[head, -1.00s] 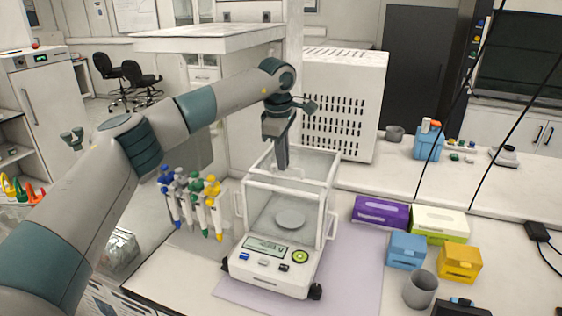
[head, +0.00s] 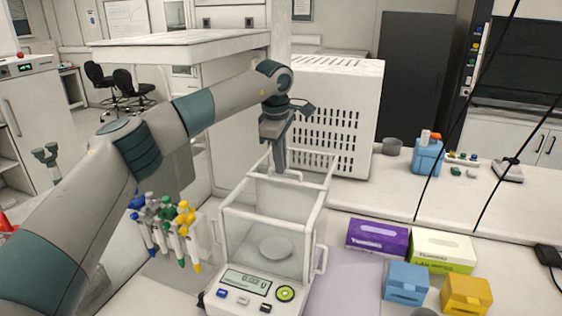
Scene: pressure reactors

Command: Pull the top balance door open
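The balance (head: 246,283) stands on the bench with a clear, white-framed enclosure around its round pan (head: 275,248). A white crossbar, which looks like the front edge of the top door (head: 305,183), lies set back from the enclosure's front top edge, so the front part of the top looks uncovered. My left gripper (head: 280,165) points down at this crossbar and appears to touch it. Its fingers look close together and are seen edge-on, so their grip is unclear. My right gripper is not in view.
A pipette rack (head: 202,240) stands close left of the balance, under my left arm. A purple box (head: 377,236), a green-white box (head: 442,250), a blue box (head: 406,283) and a yellow box (head: 467,294) stand to the right. A white vented cabinet (head: 345,110) stands behind.

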